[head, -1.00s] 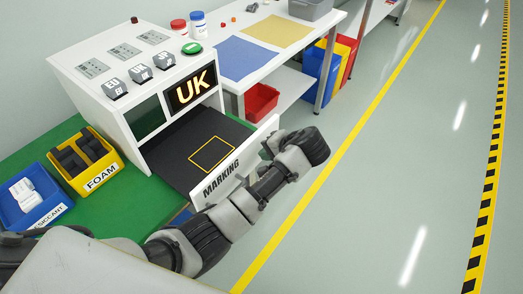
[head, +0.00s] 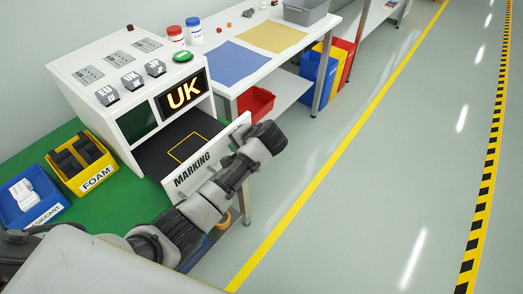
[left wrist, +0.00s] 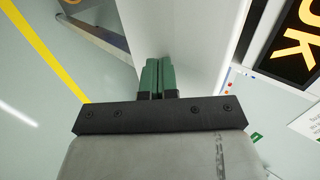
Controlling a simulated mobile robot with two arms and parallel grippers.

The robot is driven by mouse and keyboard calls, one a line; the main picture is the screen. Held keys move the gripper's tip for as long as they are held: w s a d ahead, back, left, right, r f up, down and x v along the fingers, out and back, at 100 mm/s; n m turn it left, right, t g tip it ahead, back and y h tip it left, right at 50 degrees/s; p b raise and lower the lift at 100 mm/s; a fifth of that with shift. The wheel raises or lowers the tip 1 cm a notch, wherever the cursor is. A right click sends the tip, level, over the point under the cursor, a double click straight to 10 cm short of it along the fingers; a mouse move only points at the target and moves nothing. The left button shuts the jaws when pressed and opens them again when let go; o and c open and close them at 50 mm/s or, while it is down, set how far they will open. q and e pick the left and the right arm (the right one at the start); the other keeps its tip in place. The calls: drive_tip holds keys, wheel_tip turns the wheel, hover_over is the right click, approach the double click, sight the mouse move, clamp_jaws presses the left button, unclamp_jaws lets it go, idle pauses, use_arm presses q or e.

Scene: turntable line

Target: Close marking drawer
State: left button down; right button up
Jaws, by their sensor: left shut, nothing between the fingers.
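The marking drawer (head: 182,180) is partly open, with its white front panel lettered MARKING standing out from the white machine (head: 90,62). Its dark floor with a yellow square outline shows between panel and machine. My left gripper (head: 238,137) is at the outer face of the panel, near its right end; my wrist partly hides the fingers in the head view. In the left wrist view the green fingers (left wrist: 157,76) are shut and empty, pointing at the white panel (left wrist: 180,35); contact looks likely but is not clear. My right gripper is not in view.
A lit UK display (head: 184,94) sits above the drawer. A yellow FOAM bin (head: 95,180) and a blue desiccant bin (head: 42,212) stand on the green top at left. A red bin (head: 255,103) is under the white bench. The floor at right is clear.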

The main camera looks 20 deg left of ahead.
use_arm(q)
drive_tip(key=a, duration=0.1)
drive_tip(key=w+a, duration=0.1)
drive_tip(key=a, duration=0.1)
drive_tip(key=w+a, duration=0.1)
drive_tip(key=shift+a+r, duration=0.25)
drive_tip(key=shift+a, duration=0.1)
hover_over(202, 135)
drive_tip(key=d, duration=0.1)
drive_tip(key=shift+s+d+f, duration=0.2)
drive_tip(key=shift+f, duration=0.1)
drive_tip(key=shift+w+a, duration=0.15)
drive_tip(key=shift+a, duration=0.4)
drive_tip(key=shift+r, duration=0.2)
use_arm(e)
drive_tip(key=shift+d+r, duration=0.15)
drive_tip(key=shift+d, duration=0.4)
use_arm(q)
drive_tip(key=shift+a, duration=0.1)
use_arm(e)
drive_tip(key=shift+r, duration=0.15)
